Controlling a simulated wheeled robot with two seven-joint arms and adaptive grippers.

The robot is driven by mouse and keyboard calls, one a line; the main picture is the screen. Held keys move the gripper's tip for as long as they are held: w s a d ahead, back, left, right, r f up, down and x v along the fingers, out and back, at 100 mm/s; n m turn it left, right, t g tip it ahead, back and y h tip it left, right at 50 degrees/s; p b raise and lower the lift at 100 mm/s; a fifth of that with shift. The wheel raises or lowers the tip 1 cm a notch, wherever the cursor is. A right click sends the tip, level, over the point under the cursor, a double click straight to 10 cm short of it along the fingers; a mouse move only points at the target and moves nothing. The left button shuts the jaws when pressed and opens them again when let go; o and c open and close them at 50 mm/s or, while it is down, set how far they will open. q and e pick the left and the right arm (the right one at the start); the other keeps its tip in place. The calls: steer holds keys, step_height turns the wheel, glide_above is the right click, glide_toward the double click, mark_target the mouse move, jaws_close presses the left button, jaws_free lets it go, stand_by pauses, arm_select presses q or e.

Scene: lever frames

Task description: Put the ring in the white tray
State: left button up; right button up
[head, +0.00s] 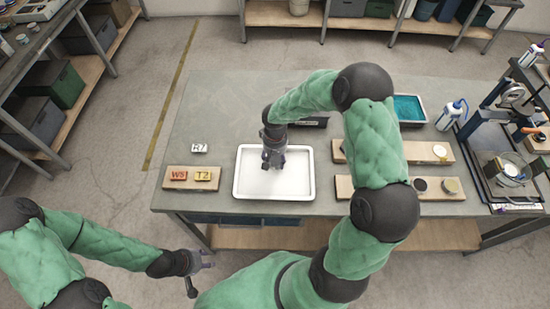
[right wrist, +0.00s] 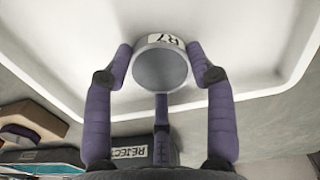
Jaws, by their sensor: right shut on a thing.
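The ring (right wrist: 161,68) is a grey metal cylinder with a white "R7" label, seen in the right wrist view between the purple fingers. My right gripper (right wrist: 160,72) is shut on it. In the head view my right gripper (head: 271,163) points down over the middle of the white tray (head: 241,187), and the ring is mostly hidden by the fingers. In the right wrist view the white tray (right wrist: 55,38) lies close behind the ring; I cannot tell whether they touch. My left gripper (head: 204,262) is open and empty, off the table's front edge.
Boards with round parts (head: 440,152), a teal bin (head: 409,108), a bottle (head: 451,114) and a lever device (head: 510,170) stand to the right.

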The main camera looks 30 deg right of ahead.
mark_target(275, 160)
steer(key=shift+f, duration=0.15)
steer(key=o, duration=1)
steer(key=shift+r, duration=0.2)
step_height(275, 160, up, 12)
steer(key=shift+p, duration=0.95)
